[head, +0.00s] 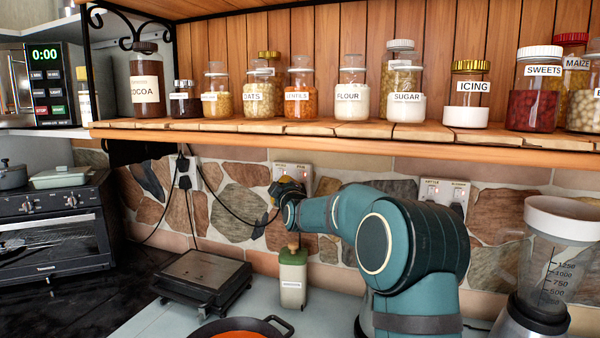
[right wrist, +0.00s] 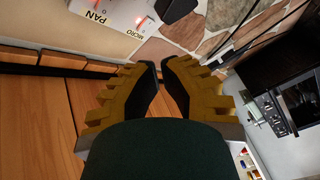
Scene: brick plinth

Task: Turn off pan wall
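The wall switch plate (right wrist: 122,18) shows upside down in the right wrist view, with the labels PAN and MICRO. Red marks show at the rockers on it, one by each label; the PAN side is cut by the frame's top edge. In the head view the same plate (head: 306,172) is on the stone wall under the shelf, its lower part hidden by my gripper. My right gripper (head: 285,190) is in front of it, close below; contact cannot be told. In the right wrist view its fingertips (right wrist: 161,61) are nearly together, with nothing between them. My left gripper is not in view.
A wooden shelf (head: 330,138) with several jars runs above the arm. A second switch plate (head: 444,194) is to the right. A black plug (head: 186,178), a scale (head: 205,275), a bottle (head: 293,275), a pan (head: 240,328) and a blender (head: 550,260) surround the work area.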

